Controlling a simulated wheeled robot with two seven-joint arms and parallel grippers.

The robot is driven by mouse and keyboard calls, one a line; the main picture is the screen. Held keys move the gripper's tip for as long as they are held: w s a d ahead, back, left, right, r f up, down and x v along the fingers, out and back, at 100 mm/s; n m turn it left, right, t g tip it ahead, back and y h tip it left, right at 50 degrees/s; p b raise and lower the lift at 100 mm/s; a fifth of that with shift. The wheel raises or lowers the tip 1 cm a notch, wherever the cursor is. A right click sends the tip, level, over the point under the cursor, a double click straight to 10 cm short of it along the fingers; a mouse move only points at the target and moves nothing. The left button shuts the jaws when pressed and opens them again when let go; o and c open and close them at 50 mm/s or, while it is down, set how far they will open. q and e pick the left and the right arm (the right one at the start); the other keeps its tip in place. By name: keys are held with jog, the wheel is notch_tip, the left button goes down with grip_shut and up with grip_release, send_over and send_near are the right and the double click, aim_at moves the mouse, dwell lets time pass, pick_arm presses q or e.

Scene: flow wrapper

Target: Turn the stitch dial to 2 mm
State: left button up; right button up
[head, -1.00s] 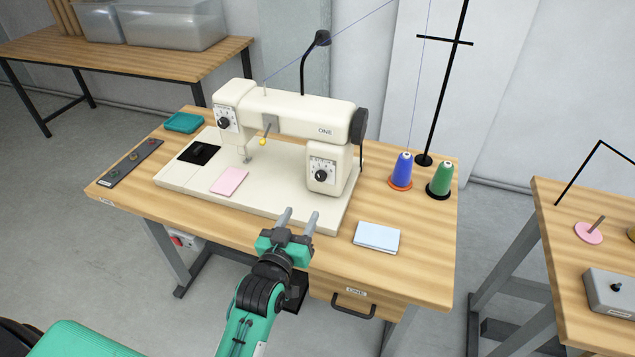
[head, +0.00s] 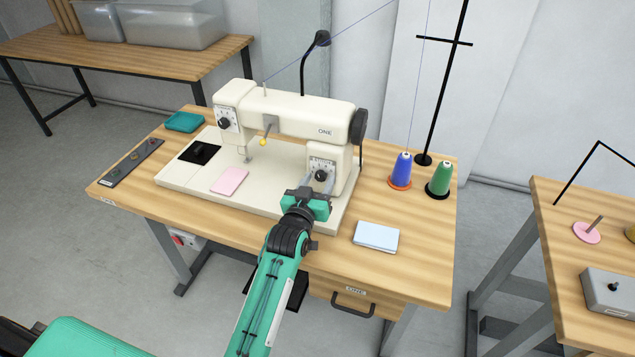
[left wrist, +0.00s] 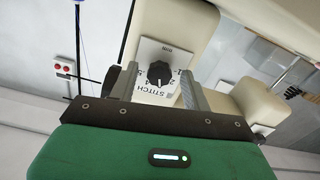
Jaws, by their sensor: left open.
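The cream sewing machine (head: 290,115) stands on the wooden table. Its stitch dial is a black knob (head: 321,175) on a white plate low on the right pillar. In the left wrist view the dial (left wrist: 159,73) sits on its plate marked STITCH (left wrist: 150,92), between my finger lines and beyond the tips or near them; contact cannot be told. My left gripper (head: 318,184) is open in front of the dial, one finger on each side. The exact dial setting is too small to read. My right gripper is not in view.
A second dial (head: 224,123) is on the machine's left head. A pink cloth (head: 229,181) lies on the machine bed and a pale blue stack (head: 377,237) on the table. Blue (head: 401,170) and green (head: 439,179) thread cones stand to the right.

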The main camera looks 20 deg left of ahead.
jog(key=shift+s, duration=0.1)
pick_arm(q)
jog(key=c, duration=1)
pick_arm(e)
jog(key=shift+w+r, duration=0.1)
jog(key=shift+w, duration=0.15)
